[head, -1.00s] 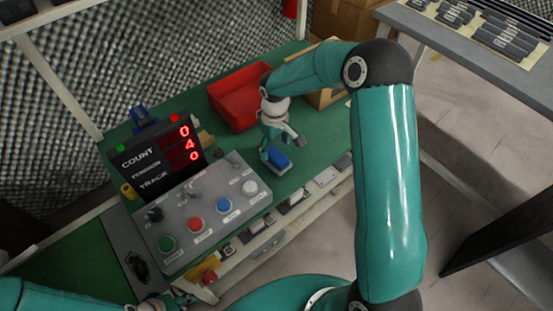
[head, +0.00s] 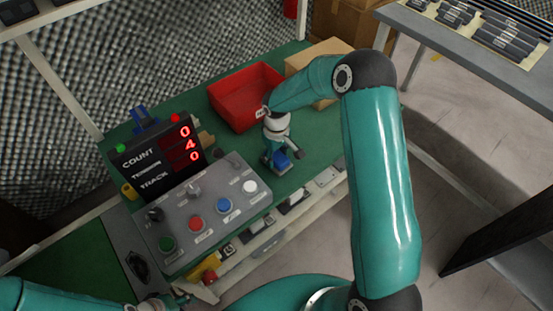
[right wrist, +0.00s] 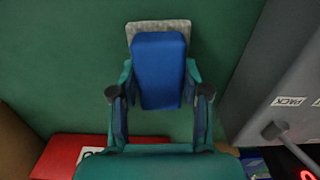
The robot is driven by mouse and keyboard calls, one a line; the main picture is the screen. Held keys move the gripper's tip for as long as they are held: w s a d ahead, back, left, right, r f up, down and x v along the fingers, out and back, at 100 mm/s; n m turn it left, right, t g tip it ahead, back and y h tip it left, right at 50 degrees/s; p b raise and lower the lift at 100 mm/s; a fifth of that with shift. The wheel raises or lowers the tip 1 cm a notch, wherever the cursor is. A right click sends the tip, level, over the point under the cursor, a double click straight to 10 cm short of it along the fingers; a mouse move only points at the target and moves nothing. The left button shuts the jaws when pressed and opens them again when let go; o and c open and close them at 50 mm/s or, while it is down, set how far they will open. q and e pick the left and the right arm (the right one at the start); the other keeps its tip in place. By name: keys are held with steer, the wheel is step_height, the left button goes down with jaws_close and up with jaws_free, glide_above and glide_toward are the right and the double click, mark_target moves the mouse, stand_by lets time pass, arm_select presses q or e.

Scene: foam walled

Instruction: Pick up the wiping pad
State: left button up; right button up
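The wiping pad is a blue block on a thin grey base, lying on the green bench top in the right wrist view (right wrist: 160,70). In the head view the pad (head: 281,160) shows just below my right gripper (head: 275,155), partly hidden by it. In the right wrist view my right gripper (right wrist: 160,105) is open, one finger on each side of the blue block, with a narrow gap at each side. My left gripper (head: 165,301) shows only in part at the bottom of the head view, and its fingers are not clear.
A red bin (head: 246,97) and a cardboard box (head: 318,62) stand behind my right gripper. A grey control panel (head: 205,212) with buttons and levers is to the left, with a counter display (head: 158,158) behind it. Green bench top (head: 325,130) is clear right of the pad.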

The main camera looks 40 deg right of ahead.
mark_target(276, 155)
steer(key=c, duration=0.4)
steer(key=shift+c, duration=0.2)
step_height(276, 155, up, 20)
steer(key=shift+p, duration=0.45)
